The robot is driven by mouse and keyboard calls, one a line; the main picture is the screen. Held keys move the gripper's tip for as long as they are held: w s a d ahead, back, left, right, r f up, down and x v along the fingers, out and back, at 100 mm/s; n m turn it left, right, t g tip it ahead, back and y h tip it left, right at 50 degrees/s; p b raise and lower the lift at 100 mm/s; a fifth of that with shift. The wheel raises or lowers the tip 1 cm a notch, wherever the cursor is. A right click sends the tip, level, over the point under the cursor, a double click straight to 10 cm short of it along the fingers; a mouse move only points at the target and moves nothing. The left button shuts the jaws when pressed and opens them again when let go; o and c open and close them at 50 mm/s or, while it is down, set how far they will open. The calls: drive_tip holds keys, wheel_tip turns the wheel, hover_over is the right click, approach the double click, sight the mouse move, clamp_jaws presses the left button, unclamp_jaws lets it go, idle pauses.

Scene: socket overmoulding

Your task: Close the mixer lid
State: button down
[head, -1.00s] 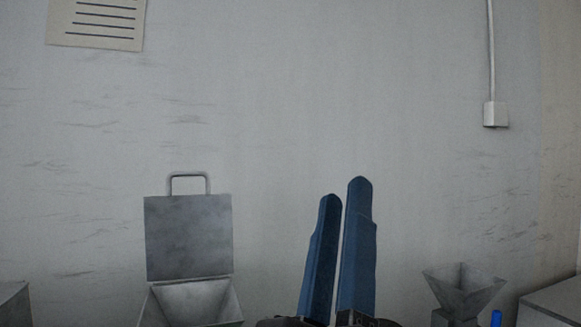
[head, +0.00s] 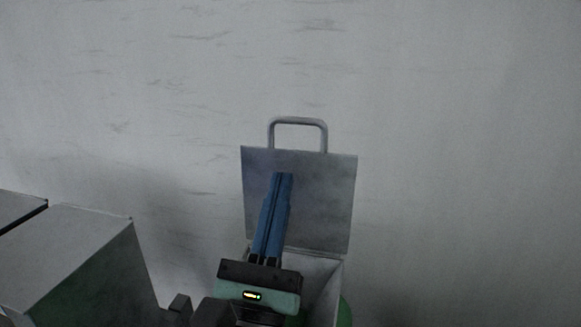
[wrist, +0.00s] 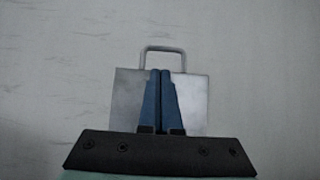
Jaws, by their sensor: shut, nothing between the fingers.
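The mixer lid (head: 327,190) is a flat grey metal plate standing upright, open, at the back of the mixer's box. Its handle (head: 299,121) is a grey loop on the top edge. The mixer body (head: 320,285) is below, its open top partly hidden by my gripper. My gripper (head: 282,176) has two blue fingers pressed together, empty, pointing up in front of the lid. In the wrist view the fingertips (wrist: 160,71) overlap the middle of the lid (wrist: 191,98), below the handle (wrist: 163,49). I cannot tell whether they touch the lid.
A large grey box-shaped machine (head: 75,250) stands at the left of the head view, with a dark gap beside it. A plain grey wall (head: 450,130) rises behind the lid. The space to the right of the mixer looks clear.

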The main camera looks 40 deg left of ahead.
drive_tip(key=p+x, duration=0.2)
drive_tip(key=x, duration=0.6)
drive_tip(key=shift+w+r, duration=0.1)
drive_tip(key=shift+w, duration=0.15)
drive_tip(key=shift+s+d, duration=0.1)
